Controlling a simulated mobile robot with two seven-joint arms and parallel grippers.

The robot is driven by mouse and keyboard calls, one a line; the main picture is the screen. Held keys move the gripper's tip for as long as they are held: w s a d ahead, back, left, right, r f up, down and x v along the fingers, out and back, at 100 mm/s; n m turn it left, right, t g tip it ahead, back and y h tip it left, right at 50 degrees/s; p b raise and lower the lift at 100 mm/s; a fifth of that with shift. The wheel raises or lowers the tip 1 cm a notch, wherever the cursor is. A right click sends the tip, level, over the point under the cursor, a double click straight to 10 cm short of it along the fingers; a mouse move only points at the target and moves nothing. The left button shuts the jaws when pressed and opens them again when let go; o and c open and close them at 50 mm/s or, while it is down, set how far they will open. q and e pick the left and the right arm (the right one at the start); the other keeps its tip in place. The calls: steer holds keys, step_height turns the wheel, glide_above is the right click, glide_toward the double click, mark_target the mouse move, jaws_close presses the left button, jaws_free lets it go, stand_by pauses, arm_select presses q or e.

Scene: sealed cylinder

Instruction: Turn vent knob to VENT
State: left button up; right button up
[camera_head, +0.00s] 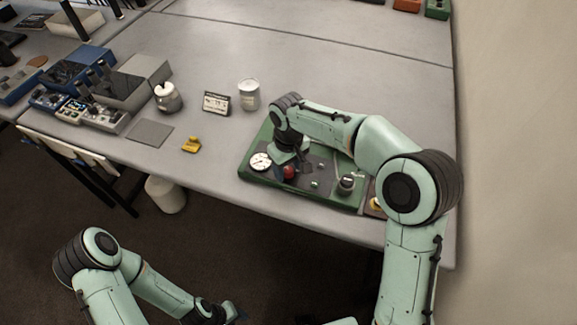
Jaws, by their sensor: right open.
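A green panel (249,178) with a dark top lies at the front edge of the table. It carries a white round gauge (261,162), a red knob (289,173), a small green-lit part (315,184) and a dark knob with a light base (346,184). I cannot read which one is the vent knob or where it points. My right gripper (301,167) is open and points down over the panel, close to the red knob; whether it touches anything is unclear. My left gripper (226,313) is low at the bottom of the view, away from the table, with its fingers unclear.
A white jar (248,94), a small sign (216,102), a yellow object (191,145) and a grey pad (150,132) stand left of the panel. Devices (125,85) crowd the far left. A wall (510,150) bounds the right. The table's back middle is clear.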

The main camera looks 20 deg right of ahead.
jaws_close()
steer(key=m, duration=1.3)
steer(key=shift+m, duration=2.4)
